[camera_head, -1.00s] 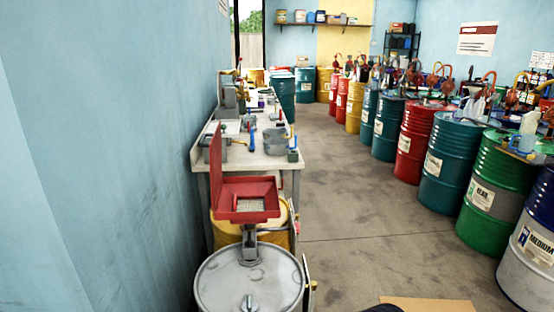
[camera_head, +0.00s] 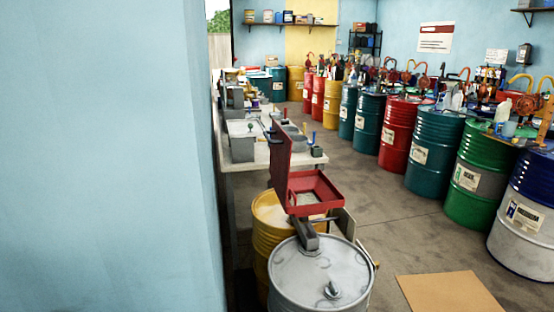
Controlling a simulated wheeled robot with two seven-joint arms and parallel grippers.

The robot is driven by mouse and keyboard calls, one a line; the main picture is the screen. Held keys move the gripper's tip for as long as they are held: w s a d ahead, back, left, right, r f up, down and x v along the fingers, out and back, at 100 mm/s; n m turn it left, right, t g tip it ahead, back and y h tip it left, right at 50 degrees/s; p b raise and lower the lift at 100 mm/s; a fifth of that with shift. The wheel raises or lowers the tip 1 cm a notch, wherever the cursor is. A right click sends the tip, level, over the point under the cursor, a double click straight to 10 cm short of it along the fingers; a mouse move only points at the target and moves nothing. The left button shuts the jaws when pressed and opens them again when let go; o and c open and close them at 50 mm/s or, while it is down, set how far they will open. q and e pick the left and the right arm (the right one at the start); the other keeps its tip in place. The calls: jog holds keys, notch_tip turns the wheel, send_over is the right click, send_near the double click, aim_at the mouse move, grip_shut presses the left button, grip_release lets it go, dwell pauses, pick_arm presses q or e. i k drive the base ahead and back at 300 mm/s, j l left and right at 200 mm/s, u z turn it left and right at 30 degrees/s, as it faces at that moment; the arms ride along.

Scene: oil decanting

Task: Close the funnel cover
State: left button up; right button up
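The red square funnel (camera_head: 318,190) stands on a grey neck above the grey drum (camera_head: 318,268) in the lower middle of the head view. Its red cover (camera_head: 280,160) is hinged on the funnel's left side and stands upright, so the funnel is open. A light mesh shows inside the funnel. Neither of my grippers shows in the head view.
A yellow drum (camera_head: 268,230) stands just behind the grey drum. A workbench (camera_head: 245,165) with tools runs along the left wall. Several coloured drums line the right side, with clear floor (camera_head: 395,220) between. A flat cardboard sheet (camera_head: 450,292) lies at lower right.

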aim_at(280, 143)
jog(key=i+l, duration=0.2)
jog(key=l, duration=0.25)
jog(key=i+l+u, duration=0.15)
jog(key=l+u, duration=0.35)
jog(key=l, duration=0.25)
jog(key=l+u, duration=0.5)
jog(key=l, duration=0.25)
